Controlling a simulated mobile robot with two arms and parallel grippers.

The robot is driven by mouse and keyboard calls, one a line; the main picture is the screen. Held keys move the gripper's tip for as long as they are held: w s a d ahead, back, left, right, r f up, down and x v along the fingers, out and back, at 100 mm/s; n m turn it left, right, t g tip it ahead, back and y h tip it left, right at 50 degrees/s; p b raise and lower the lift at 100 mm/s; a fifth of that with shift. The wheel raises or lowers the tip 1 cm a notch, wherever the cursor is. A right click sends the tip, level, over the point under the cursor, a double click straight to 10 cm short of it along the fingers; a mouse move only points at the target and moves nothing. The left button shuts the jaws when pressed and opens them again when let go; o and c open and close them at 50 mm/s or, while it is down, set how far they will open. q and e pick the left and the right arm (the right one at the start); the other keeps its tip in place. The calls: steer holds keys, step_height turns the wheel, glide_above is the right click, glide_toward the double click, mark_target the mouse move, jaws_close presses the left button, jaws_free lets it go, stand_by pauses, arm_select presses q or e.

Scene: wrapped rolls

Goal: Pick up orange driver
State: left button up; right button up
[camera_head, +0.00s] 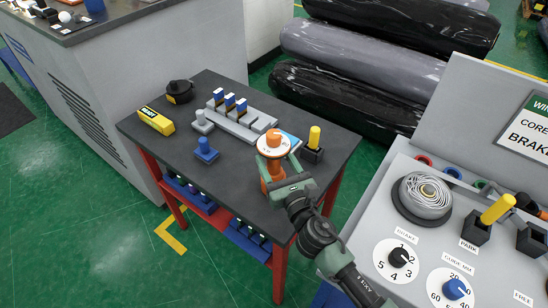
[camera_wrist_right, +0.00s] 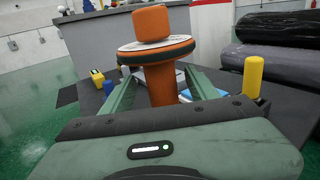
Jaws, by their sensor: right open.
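The orange driver (camera_head: 272,142) stands upright near the right front part of the dark table, with an orange knob on top and a wide round disc under it. In the right wrist view the driver (camera_wrist_right: 158,80) rises between the two green fingers. My right gripper (camera_head: 284,174) is open, with its fingers on either side of the driver's lower shaft. In the right wrist view a gap shows beside the shaft, and I cannot tell whether either finger touches it. The driver's foot is hidden by my gripper. My left gripper is not in view.
A black block with a yellow handle (camera_head: 314,138) stands close right of the driver. A grey rack (camera_head: 236,126) with blue-topped pieces lies behind it. A blue knob piece (camera_head: 206,150) and yellow box (camera_head: 156,121) are left. A control console (camera_head: 430,262) stands right. The table's front left is clear.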

steer(key=x, duration=0.3)
steer(key=shift+w+d+f, duration=0.1)
steer(key=shift+w+a, duration=0.3)
steer(key=shift+w, duration=0.3)
steer(key=shift+d, duration=0.1)
steer(key=c, duration=1.2)
jaws_close()
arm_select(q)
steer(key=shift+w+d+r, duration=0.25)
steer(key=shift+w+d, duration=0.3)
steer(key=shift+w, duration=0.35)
arm_select(e)
steer(key=shift+r, duration=0.2)
